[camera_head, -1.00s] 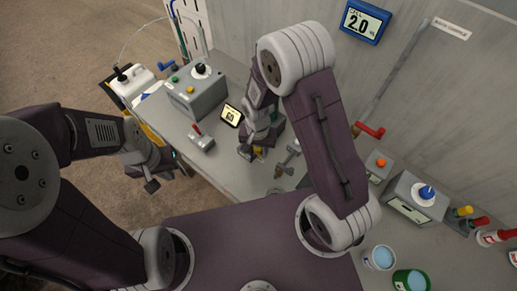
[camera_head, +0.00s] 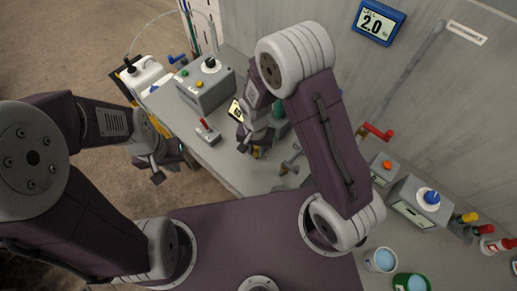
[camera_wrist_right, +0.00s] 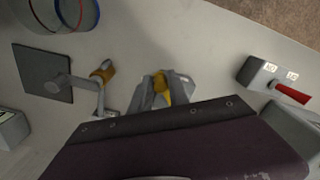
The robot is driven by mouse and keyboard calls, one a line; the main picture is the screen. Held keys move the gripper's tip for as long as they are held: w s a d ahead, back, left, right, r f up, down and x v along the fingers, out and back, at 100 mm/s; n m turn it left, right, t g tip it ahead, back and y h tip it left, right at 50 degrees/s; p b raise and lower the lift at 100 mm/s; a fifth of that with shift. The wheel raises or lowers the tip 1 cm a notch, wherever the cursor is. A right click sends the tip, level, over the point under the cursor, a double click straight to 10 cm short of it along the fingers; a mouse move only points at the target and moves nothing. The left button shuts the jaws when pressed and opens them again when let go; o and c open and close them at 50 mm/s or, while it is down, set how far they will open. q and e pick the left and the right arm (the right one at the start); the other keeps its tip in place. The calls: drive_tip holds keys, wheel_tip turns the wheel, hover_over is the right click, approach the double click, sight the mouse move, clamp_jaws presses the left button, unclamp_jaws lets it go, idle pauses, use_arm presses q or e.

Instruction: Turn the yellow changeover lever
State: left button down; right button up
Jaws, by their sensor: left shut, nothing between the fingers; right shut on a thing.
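The yellow lever (camera_wrist_right: 162,86) shows in the right wrist view as a short yellow piece between the fingers of my right gripper (camera_wrist_right: 160,92). The gripper is shut on it, low over the grey bench. In the head view my right gripper (camera_head: 255,152) is at the bench's near edge, with a bit of yellow at its tips. The lever's base is mostly hidden by the fingers. My left gripper (camera_head: 163,170) is shut and empty, off the bench to the left.
A grey stand with a yellow-tipped arm (camera_wrist_right: 103,72) is beside my right gripper. A small box with a red lever (camera_head: 206,130) and a grey control box (camera_head: 207,88) sit to the left. A red-handled pipe (camera_head: 378,132) and cups (camera_head: 381,259) are right.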

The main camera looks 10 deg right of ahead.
drive_tip(key=shift+a, duration=0.1)
drive_tip(key=shift+w+a, duration=0.15)
drive_tip(key=shift+a, duration=0.35)
drive_tip(key=shift+c, duration=0.4)
drive_tip(key=shift+a, duration=0.1)
drive_tip(key=shift+w+a, duration=0.15)
drive_tip(key=shift+o, duration=0.3)
drive_tip(key=shift+w+a, duration=0.2)
drive_tip(key=shift+a, duration=0.15)
drive_tip(key=shift+w+a, duration=0.1)
drive_tip(key=shift+o, duration=0.3)
drive_tip(key=shift+w+a+r+p, duration=0.1)
drive_tip(key=shift+w+a+p, duration=0.25)
drive_tip(key=o, duration=1.8)
drive_tip(key=shift+w, duration=0.1)
